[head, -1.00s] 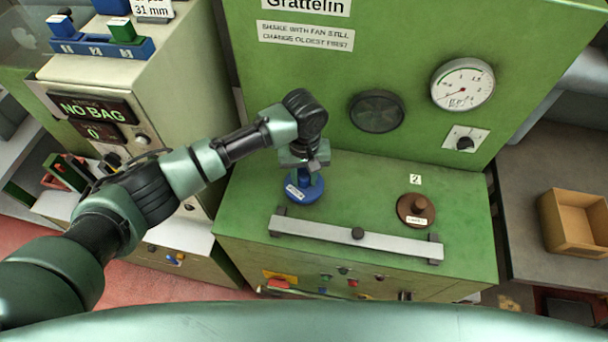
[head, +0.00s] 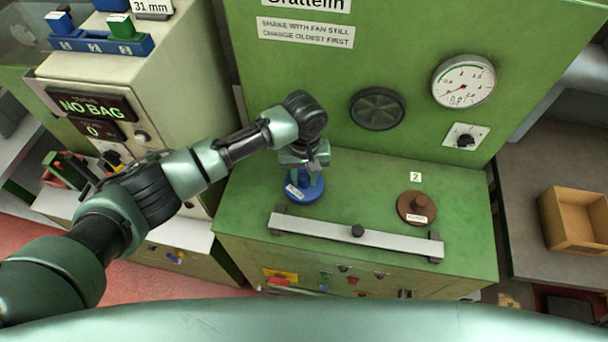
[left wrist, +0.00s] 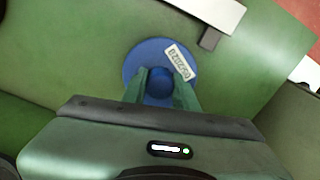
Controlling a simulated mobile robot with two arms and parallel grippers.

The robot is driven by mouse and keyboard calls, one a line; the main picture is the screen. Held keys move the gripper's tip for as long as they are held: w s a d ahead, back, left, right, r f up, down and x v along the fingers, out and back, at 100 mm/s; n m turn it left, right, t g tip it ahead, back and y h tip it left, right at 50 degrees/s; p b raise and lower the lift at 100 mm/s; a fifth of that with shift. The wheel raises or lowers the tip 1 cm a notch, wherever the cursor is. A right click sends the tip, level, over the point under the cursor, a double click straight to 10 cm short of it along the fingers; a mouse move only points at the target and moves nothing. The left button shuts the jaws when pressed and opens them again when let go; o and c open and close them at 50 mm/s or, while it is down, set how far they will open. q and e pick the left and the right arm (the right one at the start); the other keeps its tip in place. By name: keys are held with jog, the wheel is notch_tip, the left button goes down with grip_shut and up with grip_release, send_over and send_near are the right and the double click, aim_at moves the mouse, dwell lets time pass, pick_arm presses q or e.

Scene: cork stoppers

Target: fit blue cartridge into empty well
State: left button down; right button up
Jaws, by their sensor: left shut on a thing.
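The blue cartridge (head: 304,187) is a round disc with a knob and a white label, at the left of the green cabinet top. It also shows in the left wrist view (left wrist: 133,66), label facing up. My left gripper (head: 306,170) is above it, its fingers (left wrist: 160,88) shut on the knob. The disc looks about level and at or close to the top; I cannot tell whether it sits in a well. No empty well shows; whatever lies under the disc is hidden. My right gripper is not in view.
A brown cartridge (head: 416,207) sits to the right, by a tag marked 2. A grey bar (head: 320,232) with a black knob runs along the front of the top. Behind rises the green panel with a fan (head: 377,109) and a gauge (head: 463,81). The top between the cartridges is clear.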

pick_arm(q)
jog(key=shift+f+b, duration=0.3)
jog(key=shift+f, duration=0.8)
dwell(0.3)
jog(key=c, duration=1)
grip_release()
notch_tip(320, 180, up, 8)
jog(key=shift+f+b, duration=0.1)
jog(key=shift+b, duration=0.55)
